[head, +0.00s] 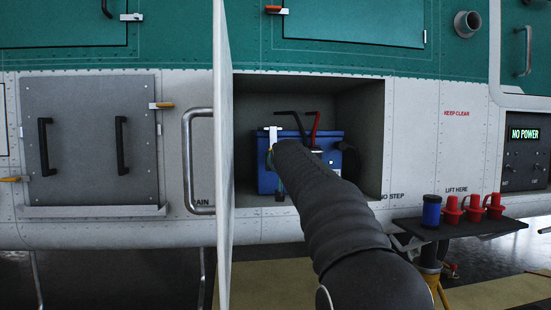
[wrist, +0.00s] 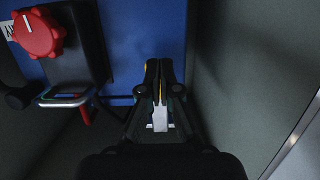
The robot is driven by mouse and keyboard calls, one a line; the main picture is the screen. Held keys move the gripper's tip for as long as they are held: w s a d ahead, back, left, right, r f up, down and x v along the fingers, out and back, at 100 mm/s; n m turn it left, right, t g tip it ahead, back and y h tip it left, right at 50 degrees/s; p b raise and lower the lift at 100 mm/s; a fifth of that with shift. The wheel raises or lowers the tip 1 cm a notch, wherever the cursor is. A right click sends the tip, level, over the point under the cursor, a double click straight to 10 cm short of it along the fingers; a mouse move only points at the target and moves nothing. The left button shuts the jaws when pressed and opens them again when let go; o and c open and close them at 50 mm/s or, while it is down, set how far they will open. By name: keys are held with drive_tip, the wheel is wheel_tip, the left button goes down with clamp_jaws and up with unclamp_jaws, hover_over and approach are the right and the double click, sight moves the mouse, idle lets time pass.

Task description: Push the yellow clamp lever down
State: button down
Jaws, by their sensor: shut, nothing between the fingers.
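My gripper (wrist: 159,66) is shut, with its fingertips against or just in front of a blue battery box (wrist: 140,30) in the wrist view. Slivers of the yellow clamp lever (wrist: 160,93) show between and beside the dark fingers; most of it is hidden. I cannot tell whether the fingers touch it. A pale metal piece (wrist: 160,118) lies below the fingertips. In the head view my arm reaches into the open bay and covers the gripper and lever. The blue battery box (head: 325,148) sits in the bay, with a white T-shaped piece (head: 273,132) at its left.
A red knob (wrist: 38,35) on a dark block and a metal loop (wrist: 62,98) are left in the wrist view. The bay wall (wrist: 240,80) is close on the right. The open door (head: 223,150) stands left of my arm; a shelf (head: 470,227) is at right.

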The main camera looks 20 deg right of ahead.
drive_tip(key=shift+w+d+f+p, duration=0.1)
drive_tip(key=shift+w+p, duration=0.1)
drive_tip(key=shift+w, duration=0.15)
drive_tip(key=shift+w+f+p, duration=0.1)
drive_tip(key=shift+w+p, duration=0.05)
drive_tip(key=shift+w, duration=0.15)
drive_tip(key=s+a+f+b, duration=0.1)
drive_tip(key=s+f+b, duration=0.3)
drive_tip(key=s+f, duration=0.3)
drive_tip(key=s, duration=0.4)
drive_tip(key=shift+a+f, duration=0.15)
idle(0.5)
